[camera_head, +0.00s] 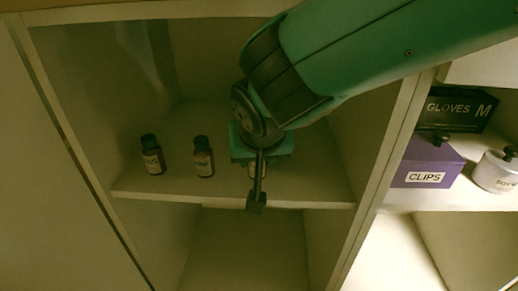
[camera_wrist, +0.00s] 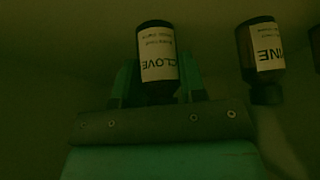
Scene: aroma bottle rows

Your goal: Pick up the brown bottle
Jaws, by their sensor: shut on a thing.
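My gripper (camera_head: 262,152) reaches into a cabinet compartment, and my arm covers most of what is in front of it. In the wrist view my gripper (camera_wrist: 157,90) is shut on a dark brown bottle (camera_wrist: 157,50) with a pale label reading CLOVE, shown upside down. The label lies between the two green fingers. In the head view this bottle is mostly hidden behind my gripper. Two more dark bottles with black caps stand upright to its left: a middle bottle (camera_head: 203,158) and a left bottle (camera_head: 152,155). The middle one also shows in the wrist view (camera_wrist: 262,50), its label ending in INE.
The bottles' shelf (camera_head: 230,195) has a front edge just below them. The cabinet's right wall (camera_head: 375,130) is close to my arm. Beyond it are a black GLOVES box (camera_head: 455,107), a purple CLIPS box (camera_head: 427,165) and a white jar (camera_head: 495,172).

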